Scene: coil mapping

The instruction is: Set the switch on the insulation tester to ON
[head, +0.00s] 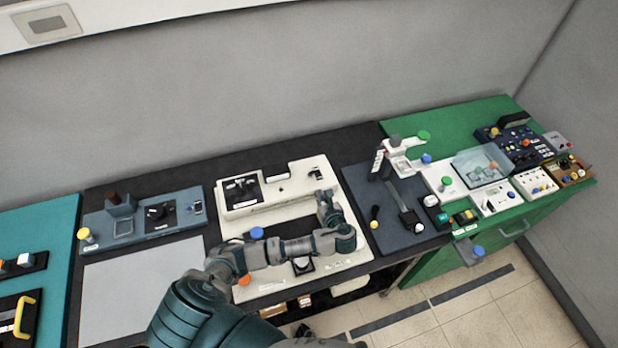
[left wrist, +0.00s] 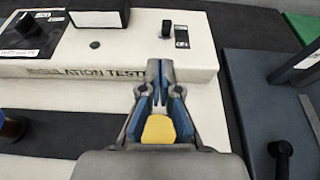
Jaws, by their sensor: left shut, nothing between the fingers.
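The insulation tester (head: 258,209) is a cream unit on the dark bench, with a black dial panel at its left. It also shows in the left wrist view (left wrist: 215,62), its printed label partly covered by my gripper. On its right part are a small black upright knob (left wrist: 166,29) and a small black rocker-like switch (left wrist: 181,38) with a light mark. Which setting the switch is in cannot be read. My left gripper (left wrist: 160,75) is shut and empty, in front of the tester's right part, with its tips pointing toward these controls. It also shows in the head view (head: 326,204). My right gripper is not in view.
A dark grey device (head: 400,235) with an upright arm stands right of the tester. A grey-blue unit (head: 150,222) is at the left. Several small panels crowd the green bench (head: 470,112) at the right. A wall runs behind the benches.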

